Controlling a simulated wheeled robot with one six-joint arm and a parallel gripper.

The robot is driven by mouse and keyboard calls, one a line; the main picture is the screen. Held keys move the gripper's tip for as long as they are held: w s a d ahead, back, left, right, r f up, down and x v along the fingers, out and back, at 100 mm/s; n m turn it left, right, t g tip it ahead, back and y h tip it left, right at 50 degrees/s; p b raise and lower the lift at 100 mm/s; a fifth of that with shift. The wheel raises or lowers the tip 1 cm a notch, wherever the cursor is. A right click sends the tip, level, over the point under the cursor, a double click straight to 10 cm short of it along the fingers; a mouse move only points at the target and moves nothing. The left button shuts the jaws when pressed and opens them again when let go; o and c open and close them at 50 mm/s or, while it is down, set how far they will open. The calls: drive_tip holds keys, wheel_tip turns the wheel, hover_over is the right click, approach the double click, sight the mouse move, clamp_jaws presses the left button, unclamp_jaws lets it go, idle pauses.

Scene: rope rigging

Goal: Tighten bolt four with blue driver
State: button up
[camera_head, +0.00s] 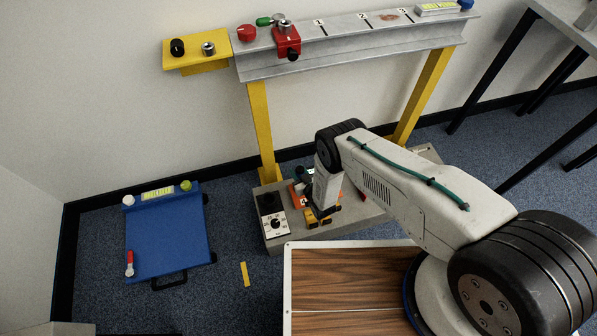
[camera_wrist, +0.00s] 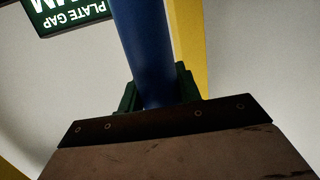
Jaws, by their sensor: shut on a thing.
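In the wrist view, a thick blue shaft, which looks like the blue driver's handle (camera_wrist: 146,45), stands between the dark green fingers of my gripper (camera_wrist: 158,92). The fingers are shut on it, and its far end runs out of the top of the picture. In the head view my arm bends down over the low grey bench; the driver is not clearly visible there. I cannot tell which part is bolt four.
A control box with a dial (camera_head: 273,222) sits on the grey bench's left end, beside small orange and yellow items (camera_head: 318,216). Yellow posts (camera_head: 261,130) hold up the rail. A blue cart (camera_head: 168,240) stands at left. A dark green "PLATE GAP" sign (camera_wrist: 68,14) shows upside down.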

sight(299, 168)
drive_tip(key=shift+s+f, duration=0.1)
drive_tip(key=shift+f, duration=0.8)
idle(1.9)
drive_tip(key=shift+r, duration=3.15)
drive_tip(key=shift+a, duration=0.1)
